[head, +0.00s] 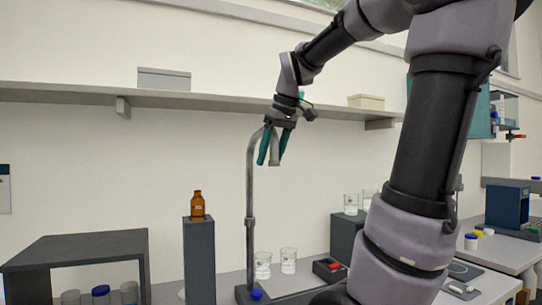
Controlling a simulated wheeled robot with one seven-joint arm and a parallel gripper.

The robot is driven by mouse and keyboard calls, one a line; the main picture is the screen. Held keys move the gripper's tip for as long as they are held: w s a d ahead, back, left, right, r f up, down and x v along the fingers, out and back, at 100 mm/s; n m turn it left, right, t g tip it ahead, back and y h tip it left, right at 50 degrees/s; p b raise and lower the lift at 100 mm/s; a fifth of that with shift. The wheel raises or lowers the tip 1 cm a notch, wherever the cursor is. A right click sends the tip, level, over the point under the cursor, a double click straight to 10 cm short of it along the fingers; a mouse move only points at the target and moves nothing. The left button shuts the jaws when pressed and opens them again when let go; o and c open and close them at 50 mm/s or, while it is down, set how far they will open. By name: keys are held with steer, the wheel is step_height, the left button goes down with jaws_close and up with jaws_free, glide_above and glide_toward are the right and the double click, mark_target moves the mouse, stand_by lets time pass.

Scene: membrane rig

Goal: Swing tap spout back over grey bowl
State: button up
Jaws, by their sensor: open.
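The tap is a grey upright pipe (250,190) that bends over at the top. The spout's short down-turned end (274,157) points to the right of the pipe. My gripper (272,160) hangs from above with its teal fingers pointing down. Its fingers are apart, one on each side of the spout end in this view; I cannot tell whether they touch it. I cannot make out a grey bowl; part of the bench is hidden behind my arm.
Two glass beakers (288,262) stand right of the pipe's foot. A brown bottle (197,205) stands on a dark pillar (199,260) to the left. A wall shelf (200,97) runs behind my gripper. A dark block (346,240) with beakers stands right.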

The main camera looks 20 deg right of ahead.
steer(key=shift+r, duration=0.1)
steer(key=v, duration=1)
steer(key=shift+s+r, duration=0.15)
steer(key=shift+r, duration=0.15)
steer(key=s+a+f+m+t, duration=0.1)
steer(key=s+a+f+m, duration=0.1)
steer(key=f, duration=0.4)
steer(key=s+a+f+m+t, duration=0.1)
steer(key=s+a+f+m, duration=0.1)
steer(key=f, duration=0.4)
steer(key=s+a+f+m+t, duration=0.1)
steer(key=s+a+f+m, duration=0.2)
steer(key=f, duration=0.4)
steer(key=shift+m, duration=0.5)
